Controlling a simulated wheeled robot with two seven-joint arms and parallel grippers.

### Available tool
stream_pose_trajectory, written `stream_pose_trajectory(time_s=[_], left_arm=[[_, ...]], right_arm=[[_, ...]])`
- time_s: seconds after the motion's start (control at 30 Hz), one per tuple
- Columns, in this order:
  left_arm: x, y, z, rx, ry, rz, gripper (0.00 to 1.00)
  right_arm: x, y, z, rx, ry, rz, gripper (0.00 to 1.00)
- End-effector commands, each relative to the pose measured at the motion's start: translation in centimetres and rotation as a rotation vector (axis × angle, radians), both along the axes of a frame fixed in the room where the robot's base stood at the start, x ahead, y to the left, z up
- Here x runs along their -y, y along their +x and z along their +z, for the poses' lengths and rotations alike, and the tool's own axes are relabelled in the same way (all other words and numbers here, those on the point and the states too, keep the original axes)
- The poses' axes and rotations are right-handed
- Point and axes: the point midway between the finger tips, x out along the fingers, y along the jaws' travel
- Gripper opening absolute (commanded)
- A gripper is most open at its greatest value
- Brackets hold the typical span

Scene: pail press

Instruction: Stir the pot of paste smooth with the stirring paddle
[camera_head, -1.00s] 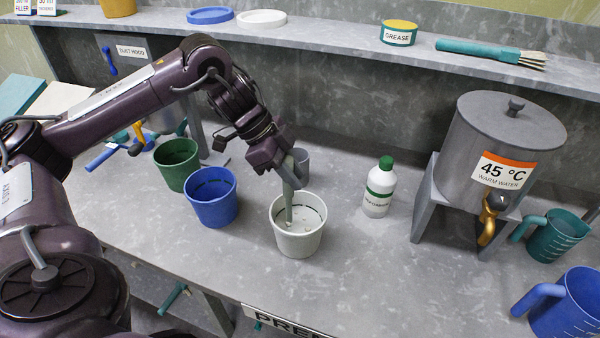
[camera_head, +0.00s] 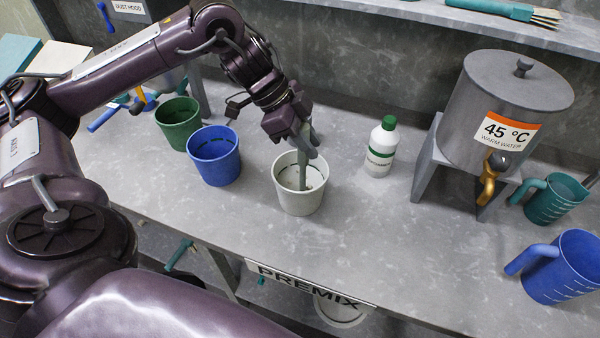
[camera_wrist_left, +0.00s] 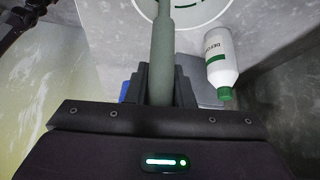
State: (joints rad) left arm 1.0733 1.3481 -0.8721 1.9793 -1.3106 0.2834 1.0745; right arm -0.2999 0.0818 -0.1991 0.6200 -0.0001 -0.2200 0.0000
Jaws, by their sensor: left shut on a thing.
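The white pot (camera_head: 300,196) stands on the bench in the middle of the head view; its rim (camera_wrist_left: 226,18) also shows at the top of the left wrist view. The grey-green stirring paddle (camera_head: 303,172) reaches down into the pot. Its handle (camera_wrist_left: 163,58) runs up between the fingers in the left wrist view. My left gripper (camera_head: 303,138) is above the pot's far rim and shut on the paddle's handle. The paddle's lower end and the paste are hard to make out inside the pot. My right gripper is not in view.
A blue pail (camera_head: 214,160) and a green pail (camera_head: 180,127) stand left of the pot. A white bottle with a green cap (camera_head: 381,150) stands right of it. Farther right are the warm water tank (camera_head: 500,110), a teal jug (camera_head: 552,200) and a blue jug (camera_head: 562,268).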

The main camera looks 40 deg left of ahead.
Motion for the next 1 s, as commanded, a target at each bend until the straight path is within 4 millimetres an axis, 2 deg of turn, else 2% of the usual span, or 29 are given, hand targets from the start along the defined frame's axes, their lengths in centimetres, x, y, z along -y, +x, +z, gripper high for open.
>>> stream_pose_trajectory(time_s=[0.23, 0.53, 0.8, 1.0], left_arm=[[0.6, 1.9, 0.2, -0.001, -0.002, -0.001, 0.0], [-0.9, 3.5, 0.1, -0.001, -0.001, 0.0, 0.0], [-3.0, 3.0, 0.0, -0.001, 0.001, 0.003, 0.0], [-3.5, 2.0, -0.2, -0.001, 0.002, 0.001, 0.0]], right_arm=[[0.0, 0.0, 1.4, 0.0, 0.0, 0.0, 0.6], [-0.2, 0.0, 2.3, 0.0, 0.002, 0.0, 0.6], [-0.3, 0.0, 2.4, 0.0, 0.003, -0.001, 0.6], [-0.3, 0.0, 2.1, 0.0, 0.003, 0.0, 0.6]])
